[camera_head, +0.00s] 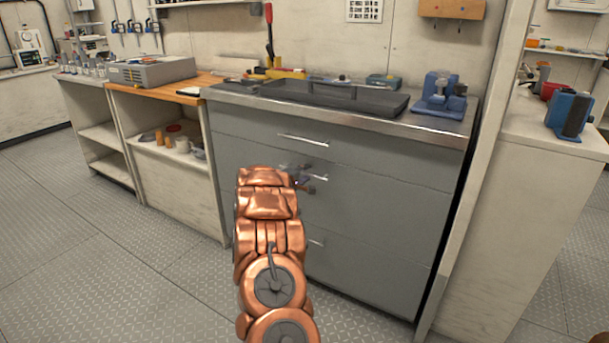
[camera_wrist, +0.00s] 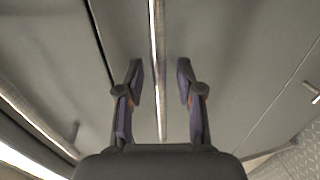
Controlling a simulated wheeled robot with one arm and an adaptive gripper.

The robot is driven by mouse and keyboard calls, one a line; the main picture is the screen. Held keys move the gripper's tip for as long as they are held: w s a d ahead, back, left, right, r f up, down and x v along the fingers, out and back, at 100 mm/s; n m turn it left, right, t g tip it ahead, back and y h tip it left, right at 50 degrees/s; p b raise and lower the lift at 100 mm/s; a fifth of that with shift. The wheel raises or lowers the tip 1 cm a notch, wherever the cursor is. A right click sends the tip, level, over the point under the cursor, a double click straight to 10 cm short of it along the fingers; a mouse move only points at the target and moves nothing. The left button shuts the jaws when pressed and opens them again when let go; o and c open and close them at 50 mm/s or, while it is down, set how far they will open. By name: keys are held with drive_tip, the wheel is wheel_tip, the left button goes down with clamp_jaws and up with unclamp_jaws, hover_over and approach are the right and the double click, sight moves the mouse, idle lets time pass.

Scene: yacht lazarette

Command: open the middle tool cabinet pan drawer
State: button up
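The grey tool cabinet (camera_head: 385,215) has three stacked drawers, each with a bar handle. The middle drawer (camera_head: 390,205) looks flush with the cabinet front. Its handle (camera_head: 319,177) is partly hidden by my gripper (camera_head: 303,178), which is at the left part of the handle. In the wrist view, the middle handle (camera_wrist: 157,45) runs between the two fingers of my gripper (camera_wrist: 160,72). The fingers are apart, with a gap on both sides of the bar. I cannot tell how deep the bar sits between them.
The top drawer handle (camera_head: 303,140) is just above my gripper, and the bottom handle (camera_head: 316,243) is below, partly hidden by my arm. A black tray (camera_head: 335,98) and a blue device (camera_head: 440,95) stand on the countertop. The floor (camera_head: 130,270) in front is clear.

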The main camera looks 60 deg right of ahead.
clamp_jaws()
idle(0.6)
